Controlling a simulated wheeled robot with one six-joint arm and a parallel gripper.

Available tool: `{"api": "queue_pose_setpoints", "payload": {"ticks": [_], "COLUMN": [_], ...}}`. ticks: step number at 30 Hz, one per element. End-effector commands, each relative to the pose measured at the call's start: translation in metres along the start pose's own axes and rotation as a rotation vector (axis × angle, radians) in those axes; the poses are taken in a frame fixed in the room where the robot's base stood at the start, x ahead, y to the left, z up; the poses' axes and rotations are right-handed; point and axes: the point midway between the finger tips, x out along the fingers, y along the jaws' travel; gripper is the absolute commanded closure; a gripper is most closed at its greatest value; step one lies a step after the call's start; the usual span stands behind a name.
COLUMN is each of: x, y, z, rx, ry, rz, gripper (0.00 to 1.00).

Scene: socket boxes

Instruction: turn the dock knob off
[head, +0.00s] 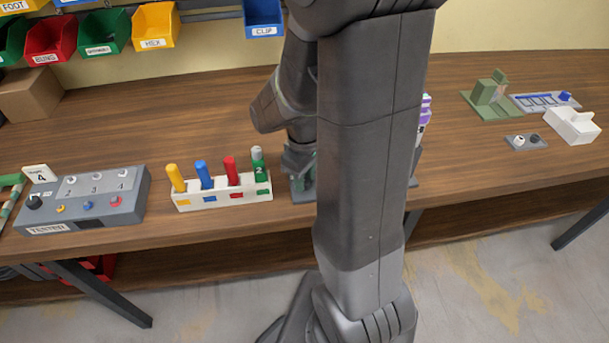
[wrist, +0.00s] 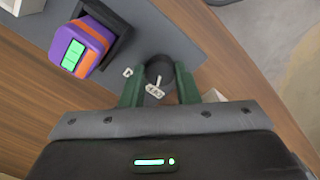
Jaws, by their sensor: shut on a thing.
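The dock is a grey plate (wrist: 185,48) on the wooden bench in the wrist view. Its dark round knob (wrist: 160,70) sits near the plate's edge, between the green fingers of my gripper (wrist: 160,90), which is shut on it. Small white marks show beside and in front of the knob; I cannot read its setting. A purple and orange device (wrist: 85,45) with a green screen stands in a black holder on the plate. In the head view, my arm hides most of the dock; my gripper (head: 300,162) shows only partly.
A grey tester box (head: 85,198) and a white rack (head: 222,193) with several coloured pegs stand left of my arm. A green fixture (head: 490,98) and a white block (head: 572,126) are at right. Coloured bins (head: 103,32) hang behind. Bench is clear between rack and bins.

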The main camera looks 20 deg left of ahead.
Motion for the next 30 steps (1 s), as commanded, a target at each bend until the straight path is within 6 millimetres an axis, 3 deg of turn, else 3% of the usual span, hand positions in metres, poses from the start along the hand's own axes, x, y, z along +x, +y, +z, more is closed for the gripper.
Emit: {"api": "queue_pose_setpoints", "payload": {"ticks": [8, 9, 12, 23, 30], "x": [-0.001, -0.001, -0.001, -0.005, -0.046], "y": [0.001, 0.001, 0.000, 0.000, 0.001], "z": [-0.001, -0.001, -0.001, -0.001, -0.002], "rx": [-0.002, -0.002, -0.002, 0.000, 0.000], "ry": [0.002, 0.002, 0.002, 0.002, 0.007], "rz": [0.002, 0.002, 0.002, 0.001, 0.005], "gripper": [0.95, 0.68, 0.50, 0.50, 0.50]}}
